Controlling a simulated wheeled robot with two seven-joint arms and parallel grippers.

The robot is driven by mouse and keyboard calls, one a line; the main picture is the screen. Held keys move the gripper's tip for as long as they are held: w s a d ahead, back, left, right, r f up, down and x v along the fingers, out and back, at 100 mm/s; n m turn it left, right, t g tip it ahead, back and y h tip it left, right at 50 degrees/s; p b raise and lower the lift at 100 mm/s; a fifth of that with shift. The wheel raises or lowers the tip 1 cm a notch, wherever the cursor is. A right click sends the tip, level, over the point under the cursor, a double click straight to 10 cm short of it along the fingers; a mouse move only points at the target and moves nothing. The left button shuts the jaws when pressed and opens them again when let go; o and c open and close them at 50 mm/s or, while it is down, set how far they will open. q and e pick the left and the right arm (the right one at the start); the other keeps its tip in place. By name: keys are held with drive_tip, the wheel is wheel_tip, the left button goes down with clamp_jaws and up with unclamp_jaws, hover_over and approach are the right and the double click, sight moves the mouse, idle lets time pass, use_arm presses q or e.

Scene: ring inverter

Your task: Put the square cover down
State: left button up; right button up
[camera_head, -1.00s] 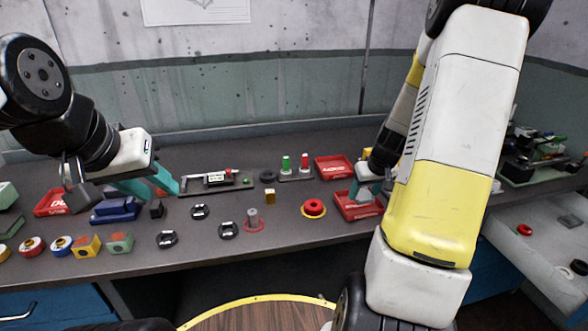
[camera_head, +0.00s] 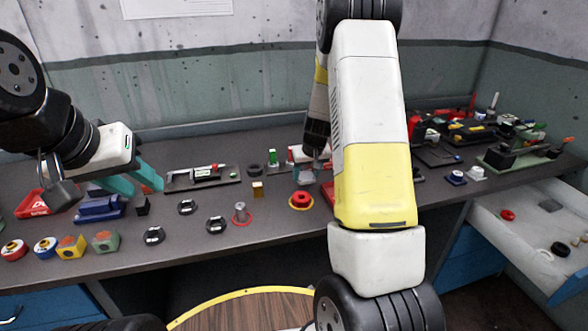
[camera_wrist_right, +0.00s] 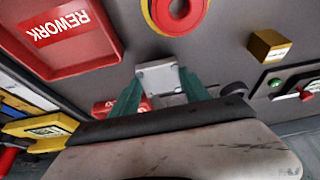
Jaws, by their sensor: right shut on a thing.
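The square cover (camera_wrist_right: 160,77) is a small light-grey plate between the teal fingers of my right gripper (camera_wrist_right: 159,92), which is shut on it. In the head view my right gripper (camera_head: 307,176) is just behind the red ring on its yellow base (camera_head: 301,201). That ring also shows at the top of the right wrist view (camera_wrist_right: 176,12). I cannot tell how high the cover is above the bench. My left gripper (camera_head: 133,184) is open and empty over the left part of the bench, near a blue block (camera_head: 99,208).
A red REWORK tray (camera_wrist_right: 100,52) lies beside the cover. A gold block (camera_head: 257,190) and a grey post on a red ring (camera_head: 240,214) stand left of my right gripper. Black round parts (camera_head: 216,225) lie in front. My right arm hides part of the bench.

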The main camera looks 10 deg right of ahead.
drive_tip(key=shift+f, duration=0.95)
drive_tip(key=o, duration=1.5)
drive_tip(key=shift+f, duration=0.15)
drive_tip(key=shift+o, duration=0.2)
